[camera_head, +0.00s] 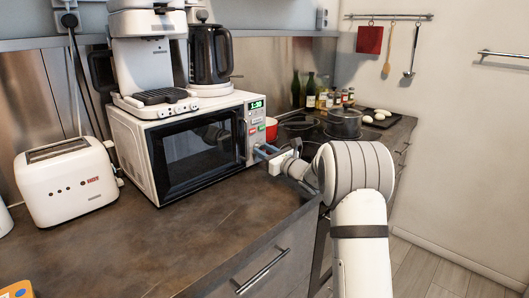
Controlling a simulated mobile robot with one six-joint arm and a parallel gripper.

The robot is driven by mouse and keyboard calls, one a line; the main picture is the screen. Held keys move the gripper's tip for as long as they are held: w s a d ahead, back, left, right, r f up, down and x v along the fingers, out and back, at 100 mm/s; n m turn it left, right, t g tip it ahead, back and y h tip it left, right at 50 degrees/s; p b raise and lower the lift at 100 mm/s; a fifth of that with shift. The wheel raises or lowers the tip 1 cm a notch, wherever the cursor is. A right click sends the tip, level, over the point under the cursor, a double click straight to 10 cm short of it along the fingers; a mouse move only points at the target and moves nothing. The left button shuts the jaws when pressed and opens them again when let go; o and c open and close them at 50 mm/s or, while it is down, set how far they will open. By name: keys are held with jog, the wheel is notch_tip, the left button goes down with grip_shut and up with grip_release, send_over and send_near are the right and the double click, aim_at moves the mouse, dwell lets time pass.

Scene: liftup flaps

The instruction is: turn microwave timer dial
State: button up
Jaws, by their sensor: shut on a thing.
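The microwave (150,150) stands on the dark counter with its door closed. Its green display (257,104) at the upper right reads about 1:30. Green and red buttons sit below the display on the control panel (252,128). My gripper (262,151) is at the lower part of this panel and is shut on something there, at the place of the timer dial. The fingers and wrist hide the dial itself. My white arm reaches in from the lower right.
A coffee machine (150,55) and a dark kettle (211,55) stand on top of the microwave. A toaster (67,182) is at left. A pot (343,122) and bottles (310,92) stand behind my arm. The front counter (140,245) is mostly clear.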

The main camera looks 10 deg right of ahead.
jog(key=o, duration=0.6)
jog(key=shift+f, duration=0.3)
jog(key=o, duration=0.4)
jog(key=shift+r, duration=0.2)
jog(key=shift+c, duration=0.2)
jog(key=v, duration=0.8)
jog(key=shift+a, duration=0.1)
jog(key=shift+w, duration=0.1)
